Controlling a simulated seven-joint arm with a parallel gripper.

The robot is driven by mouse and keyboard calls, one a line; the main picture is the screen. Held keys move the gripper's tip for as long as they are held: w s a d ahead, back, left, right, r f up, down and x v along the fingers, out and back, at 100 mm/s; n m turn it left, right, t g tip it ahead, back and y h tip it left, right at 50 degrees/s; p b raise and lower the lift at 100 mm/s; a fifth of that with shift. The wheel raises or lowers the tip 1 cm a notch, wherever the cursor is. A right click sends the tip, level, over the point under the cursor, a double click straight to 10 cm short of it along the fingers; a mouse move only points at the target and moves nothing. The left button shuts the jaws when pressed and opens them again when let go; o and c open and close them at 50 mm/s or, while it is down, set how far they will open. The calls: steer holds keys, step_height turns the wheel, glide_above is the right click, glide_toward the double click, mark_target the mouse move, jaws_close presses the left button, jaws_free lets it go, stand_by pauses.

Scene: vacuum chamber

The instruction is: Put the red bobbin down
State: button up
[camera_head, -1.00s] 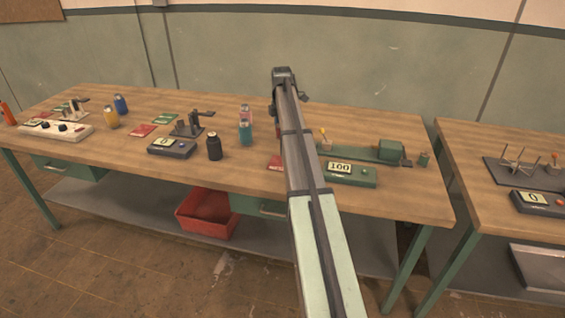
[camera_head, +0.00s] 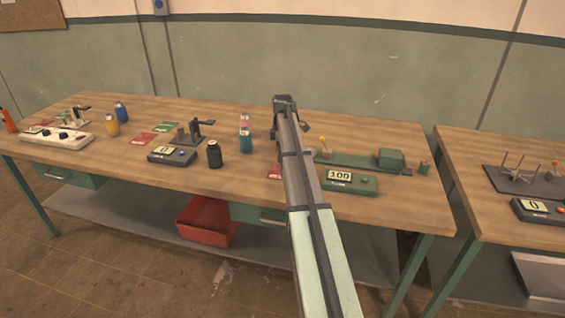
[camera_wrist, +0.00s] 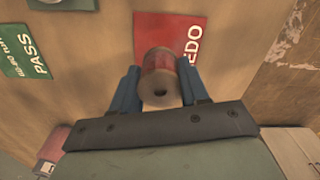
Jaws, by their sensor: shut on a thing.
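The red bobbin (camera_wrist: 160,68) is between the two blue fingers of my gripper (camera_wrist: 158,84) in the wrist view. Its greyish end with a dark hole faces the camera, and a red band shows behind it. My gripper is shut on it. A red card (camera_wrist: 176,24) with white letters, partly reading "EDO", lies on the wooden bench behind the bobbin in that view. I cannot tell whether the bobbin touches it. In the head view my gripper (camera_head: 285,102) is over the bench and my arm hides the bobbin.
A green PASS card (camera_wrist: 22,56) lies left in the wrist view. On the bench (camera_head: 120,160), a teal bottle (camera_head: 245,142), a black bottle (camera_head: 215,154) and a green device reading 100 (camera_head: 350,181) stand near my arm. A red bin (camera_head: 207,222) is on the lower shelf.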

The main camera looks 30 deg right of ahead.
steer(key=shift+f, duration=2.05)
steer(key=o, duration=1.1)
steer(key=shift+f, duration=0.1)
steer(key=shift+o, duration=0.2)
step_height(320, 180, up, 12)
steer(key=shift+r, duration=0.15)
steer(key=shift+a, duration=0.1)
